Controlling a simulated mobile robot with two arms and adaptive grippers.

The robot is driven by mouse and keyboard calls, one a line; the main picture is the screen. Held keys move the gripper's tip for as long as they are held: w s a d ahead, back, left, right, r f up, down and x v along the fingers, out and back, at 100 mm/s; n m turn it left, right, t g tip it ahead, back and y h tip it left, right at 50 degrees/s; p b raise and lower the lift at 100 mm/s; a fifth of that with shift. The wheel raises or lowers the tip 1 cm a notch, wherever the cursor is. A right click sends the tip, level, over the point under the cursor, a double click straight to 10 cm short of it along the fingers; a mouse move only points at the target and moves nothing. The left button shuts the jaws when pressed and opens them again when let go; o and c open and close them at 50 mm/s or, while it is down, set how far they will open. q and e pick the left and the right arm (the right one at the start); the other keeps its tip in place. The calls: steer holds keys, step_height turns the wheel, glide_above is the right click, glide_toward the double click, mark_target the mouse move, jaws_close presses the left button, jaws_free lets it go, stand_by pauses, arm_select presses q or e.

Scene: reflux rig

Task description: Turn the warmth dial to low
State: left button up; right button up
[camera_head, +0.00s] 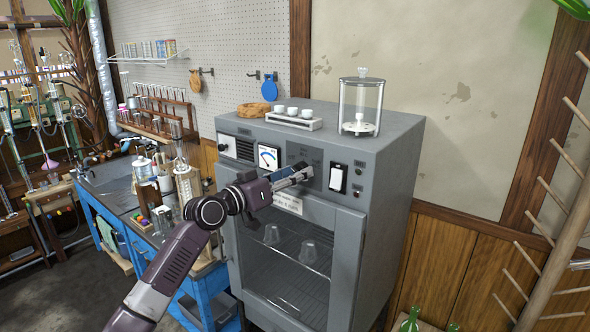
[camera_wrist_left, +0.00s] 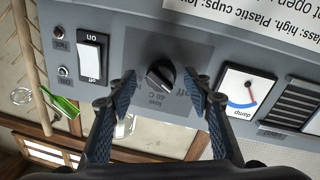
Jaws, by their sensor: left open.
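The warmth dial (camera_wrist_left: 160,75) is a black round knob on the grey front panel of the cabinet (camera_head: 395,160). In the left wrist view the panel appears upside down, with "low 60 C" and "off" printed near the knob. I cannot tell for certain which mark the knob points to. My left gripper (camera_wrist_left: 163,92) is open, one finger on each side of the dial, with gaps showing between fingers and knob. In the head view my left gripper (camera_head: 297,174) is at the panel and hides the dial.
A white rocker switch (camera_head: 337,178) and a gauge (camera_head: 268,157) flank the dial area. A glass jar (camera_head: 360,106), a tray of white cups (camera_head: 293,118) and a brown ring (camera_head: 253,110) stand on the cabinet. Below is a glass door with two cups inside.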

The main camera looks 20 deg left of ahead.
arm_select(q)
steer(key=shift+w+f, duration=0.1)
steer(key=shift+w, duration=0.2)
steer(key=c, duration=1.1)
steer(key=shift+m+g+y+b, duration=0.45)
steer(key=shift+m+b, duration=2.05)
steer(key=shift+m, duration=3)
steer(key=shift+c, duration=0.2)
steer(key=o, duration=1.1)
